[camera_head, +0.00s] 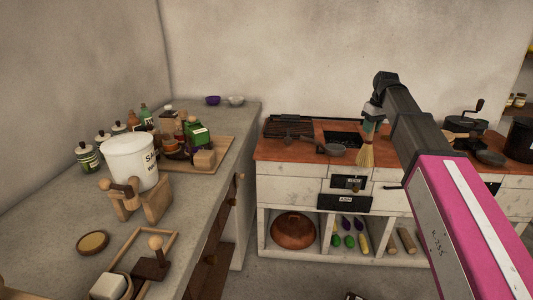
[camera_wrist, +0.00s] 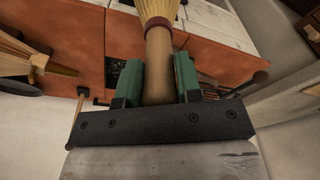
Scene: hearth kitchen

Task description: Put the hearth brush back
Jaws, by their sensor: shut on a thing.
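The hearth brush (camera_head: 366,152) hangs bristles-down from my gripper (camera_head: 372,114) in the head view, in front of the white stove with its orange-brown top. In the wrist view, the brush's wooden handle (camera_wrist: 158,65) lies between the green finger pads of my gripper (camera_wrist: 158,82), which is shut on it. Its straw bristles (camera_wrist: 157,10) point away from the gripper, with a dark red binding between handle and bristles. I cannot tell whether the bristles touch anything. No resting place for the brush can be made out for certain.
A dark pan (camera_head: 335,149) sits on the stove top (camera_head: 285,150) left of the brush. A grinder (camera_head: 467,122) and a black pot (camera_head: 520,139) stand at the right. The left counter (camera_head: 209,185) carries a white bucket (camera_head: 132,159), bottles and boxes. Open shelves below hold a copper lid (camera_head: 294,229) and vegetables.

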